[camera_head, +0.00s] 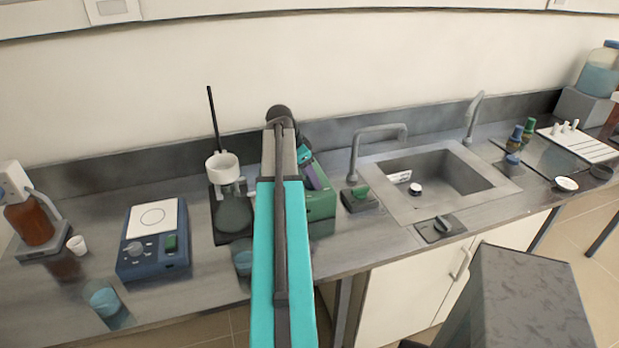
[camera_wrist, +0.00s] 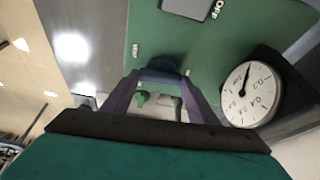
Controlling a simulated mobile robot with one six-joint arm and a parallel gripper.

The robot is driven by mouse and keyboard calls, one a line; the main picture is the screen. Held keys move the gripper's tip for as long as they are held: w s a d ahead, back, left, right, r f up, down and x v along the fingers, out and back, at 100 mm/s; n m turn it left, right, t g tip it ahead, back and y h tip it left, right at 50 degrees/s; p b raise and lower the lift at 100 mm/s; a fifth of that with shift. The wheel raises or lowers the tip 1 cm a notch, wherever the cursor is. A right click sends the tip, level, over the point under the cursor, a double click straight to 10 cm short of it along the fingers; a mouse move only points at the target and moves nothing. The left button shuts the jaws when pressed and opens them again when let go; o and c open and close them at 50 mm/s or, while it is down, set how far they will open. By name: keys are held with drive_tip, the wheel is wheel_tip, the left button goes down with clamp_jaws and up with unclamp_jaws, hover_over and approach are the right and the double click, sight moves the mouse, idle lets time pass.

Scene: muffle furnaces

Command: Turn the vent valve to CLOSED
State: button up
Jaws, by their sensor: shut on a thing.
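The green box-shaped unit (camera_head: 319,203) stands on the bench, partly hidden behind my teal arm. Its green face (camera_wrist: 225,50) fills the upper part of the wrist view. The vent valve appears there as a dark blue-grey knob (camera_wrist: 160,66) at the edge of this face. My gripper (camera_wrist: 162,76) is shut on it, one purple-grey finger on each side. Two small white labels sit near the knob, too small to read surely. I cannot tell which setting the knob is at. In the head view my gripper (camera_head: 308,167) is largely hidden beside the unit.
A round white dial gauge (camera_wrist: 252,95) is close to the right finger. A dark switch marked OFF (camera_wrist: 190,6) is on the green face. A flask with a white funnel (camera_head: 222,166) stands just left of my arm. A sink (camera_head: 447,172) with taps lies to the right.

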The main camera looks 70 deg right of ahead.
drive_tip(key=n, duration=0.2)
drive_tip(key=n+t, duration=0.1)
drive_tip(key=shift+s+a+f+n+h+b, duration=0.1)
drive_tip(key=shift+s+a+n+h+b, duration=0.1)
drive_tip(key=shift+s+n+h+b, duration=0.15)
drive_tip(key=n+t, duration=0.1)
drive_tip(key=n, duration=0.3)
drive_tip(key=shift+n+t+h, duration=0.25)
drive_tip(key=shift+t, duration=0.15)
drive_tip(key=n+t, duration=0.1)
drive_tip(key=n, duration=0.2)
drive_tip(key=shift+s+d+n, duration=0.1)
drive_tip(key=shift+s+n, duration=0.05)
drive_tip(key=shift+n, duration=0.25)
drive_tip(key=shift+s+n+t+y, duration=0.1)
drive_tip(key=shift+n+t+y, duration=0.3)
drive_tip(key=shift+n, duration=0.7)
drive_tip(key=shift+n+t+y, duration=0.1)
drive_tip(key=shift+n+t, duration=0.5)
drive_tip(key=shift+n, duration=0.5)
drive_tip(key=o, duration=1)
drive_tip(key=shift+o, duration=0.2)
drive_tip(key=shift+d, duration=0.1)
